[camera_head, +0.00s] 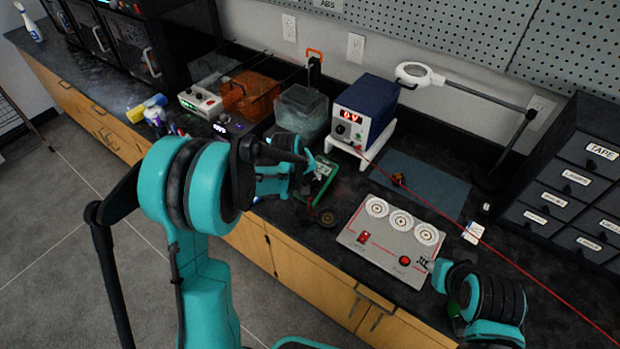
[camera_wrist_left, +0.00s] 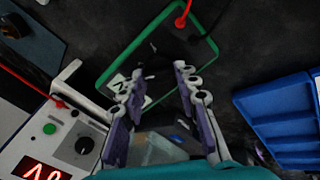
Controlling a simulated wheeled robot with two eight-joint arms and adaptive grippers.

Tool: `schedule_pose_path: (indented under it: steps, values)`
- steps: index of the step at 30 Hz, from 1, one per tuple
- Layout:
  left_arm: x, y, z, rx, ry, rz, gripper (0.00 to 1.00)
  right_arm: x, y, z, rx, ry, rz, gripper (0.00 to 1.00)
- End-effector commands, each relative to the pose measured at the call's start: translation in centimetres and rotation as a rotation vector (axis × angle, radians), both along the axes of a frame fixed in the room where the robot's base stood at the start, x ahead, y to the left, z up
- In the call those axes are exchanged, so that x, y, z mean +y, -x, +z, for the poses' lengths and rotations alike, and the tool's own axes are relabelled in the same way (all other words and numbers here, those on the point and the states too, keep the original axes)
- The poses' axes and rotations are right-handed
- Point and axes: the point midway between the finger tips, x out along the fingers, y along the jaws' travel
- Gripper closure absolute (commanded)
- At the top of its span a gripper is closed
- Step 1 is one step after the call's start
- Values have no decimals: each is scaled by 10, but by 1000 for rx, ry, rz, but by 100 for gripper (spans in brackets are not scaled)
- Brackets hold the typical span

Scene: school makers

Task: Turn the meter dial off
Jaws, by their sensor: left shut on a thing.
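The meter with a green frame (camera_head: 325,172) lies on the dark bench, partly hidden behind my left arm in the head view. In the left wrist view the meter (camera_wrist_left: 205,45) has a dark face, a small white marking and a red lead plugged in at its far end. My left gripper (camera_head: 306,184) is over the meter's face. Its fingers (camera_wrist_left: 160,78) also show in the left wrist view, shut on the meter dial, which is dark and mostly hidden between them. The dial's setting cannot be read.
A blue power supply (camera_head: 365,106) with a lit red display stands behind the meter. A grey panel (camera_head: 385,262) with round white parts lies to the right. Blue bins (camera_wrist_left: 280,125) sit close beside the meter. A red cable crosses the bench.

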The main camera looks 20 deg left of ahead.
Motion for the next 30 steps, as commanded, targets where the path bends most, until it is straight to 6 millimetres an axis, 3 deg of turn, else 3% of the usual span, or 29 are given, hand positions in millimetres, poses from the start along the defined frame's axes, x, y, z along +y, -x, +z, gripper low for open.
schedule_pose_path:
  steps: [15, 30]
  values:
    - [1, 2, -1, 59, 159, 379, 98, 0, 0, -1, 0, 0, 0, 60]
    - [1, 2, -1, 79, 211, 503, 98, 0, 0, -2, 0, 0, 0, 60]
